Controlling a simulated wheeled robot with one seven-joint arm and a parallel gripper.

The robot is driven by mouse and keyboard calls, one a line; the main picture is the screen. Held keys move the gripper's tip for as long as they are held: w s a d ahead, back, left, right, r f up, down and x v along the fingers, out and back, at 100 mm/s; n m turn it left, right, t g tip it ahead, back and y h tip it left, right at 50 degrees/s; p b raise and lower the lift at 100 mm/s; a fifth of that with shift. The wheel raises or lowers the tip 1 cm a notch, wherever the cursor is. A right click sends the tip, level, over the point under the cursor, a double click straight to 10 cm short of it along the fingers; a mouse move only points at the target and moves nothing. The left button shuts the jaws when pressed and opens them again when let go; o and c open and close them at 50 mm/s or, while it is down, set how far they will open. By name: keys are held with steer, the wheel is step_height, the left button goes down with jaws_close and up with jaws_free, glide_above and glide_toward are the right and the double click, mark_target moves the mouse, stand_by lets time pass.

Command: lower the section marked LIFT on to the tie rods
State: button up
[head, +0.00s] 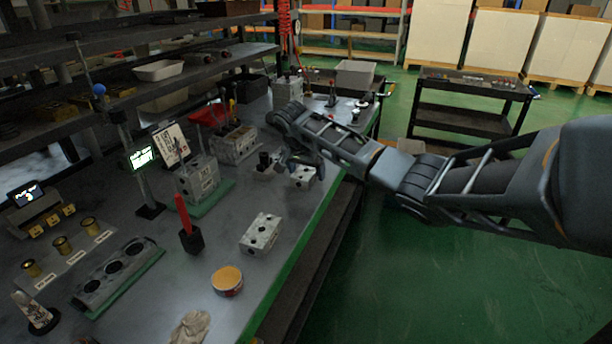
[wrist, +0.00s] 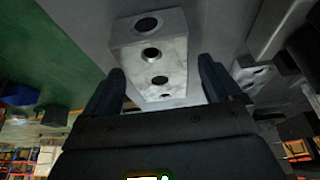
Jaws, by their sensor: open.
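My gripper (head: 301,160) is open over the bench. In the wrist view its two fingers (wrist: 161,68) point toward a pale metal block (wrist: 148,50) with several round holes in a row. The near end of that block shows between the fingers; I cannot tell whether they touch it. In the head view a pale block (head: 303,177) sits just below the gripper, partly covered by it. Another pale block with holes (head: 261,232) lies nearer on the bench. A grey block assembly (head: 198,180) stands on a green mat. I cannot read a LIFT mark or make out tie rods.
A block with a dark fitting (head: 266,165) stands left of the gripper. A red-handled tool in a black holder (head: 190,238), an orange-topped tin (head: 227,280) and a crumpled cloth (head: 190,328) are nearer. Shelves (head: 150,95) overhang the bench's left side. Bare bench lies around the nearer block.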

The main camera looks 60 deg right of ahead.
steer(key=shift+d+f, duration=0.2)
steer(key=shift+f, duration=0.1)
steer(key=c, duration=1.4)
